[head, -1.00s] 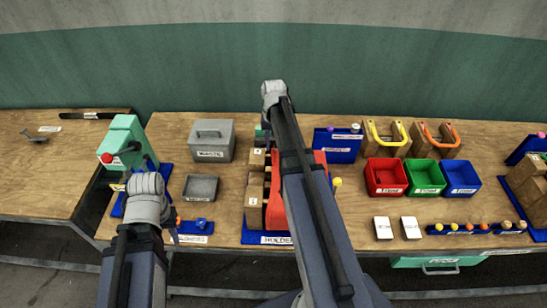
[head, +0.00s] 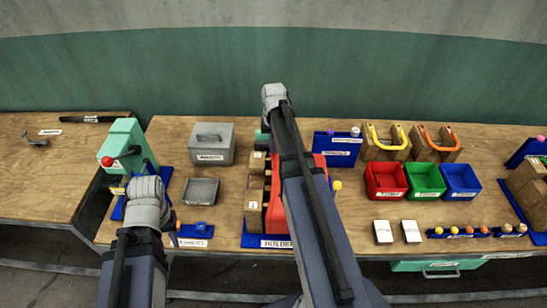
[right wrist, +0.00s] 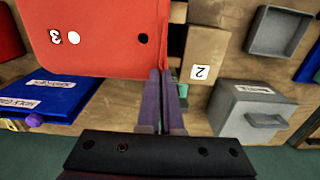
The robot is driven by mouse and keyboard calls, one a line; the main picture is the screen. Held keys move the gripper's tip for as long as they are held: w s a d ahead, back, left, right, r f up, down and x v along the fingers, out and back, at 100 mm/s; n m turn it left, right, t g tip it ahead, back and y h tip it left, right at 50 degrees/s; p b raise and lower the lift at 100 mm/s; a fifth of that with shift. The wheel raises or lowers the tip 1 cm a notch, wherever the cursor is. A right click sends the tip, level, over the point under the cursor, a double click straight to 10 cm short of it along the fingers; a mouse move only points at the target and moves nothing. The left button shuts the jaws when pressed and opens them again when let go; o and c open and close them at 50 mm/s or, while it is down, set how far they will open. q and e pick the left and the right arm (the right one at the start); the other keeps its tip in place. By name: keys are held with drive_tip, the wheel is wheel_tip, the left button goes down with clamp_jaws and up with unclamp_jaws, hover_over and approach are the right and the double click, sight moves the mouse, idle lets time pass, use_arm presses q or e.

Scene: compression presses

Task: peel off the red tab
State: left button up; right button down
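A big red block (head: 275,213) stands on the blue holder base (head: 252,240), partly hidden by my right arm. In the right wrist view the red block (right wrist: 105,38) carries the number 3, a white dot and a dark hole. My right gripper (right wrist: 167,72) has its fingers close together at the block's lower right edge. A thin red strip seems to lie at the fingertips; I cannot tell whether it is a separate tab or gripped. In the head view my right fingertips are hidden. My left gripper (head: 174,222) is near a small blue stand (head: 193,231); its opening is unclear.
A green press (head: 122,148), a grey lidded box (head: 212,143) and a grey tray (head: 201,191) stand left of the holder. Red (head: 386,181), green (head: 425,181) and blue (head: 460,181) bins stand right. A wooden block (right wrist: 196,58) labelled 2 adjoins my right fingers.

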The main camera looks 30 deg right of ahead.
drive_tip(key=shift+r, duration=0.25)
wheel_tip(320, 180, up, 6)
drive_tip(key=p, duration=0.6)
drive_tip(key=shift+f, duration=0.2)
drive_tip(key=shift+f, duration=0.1)
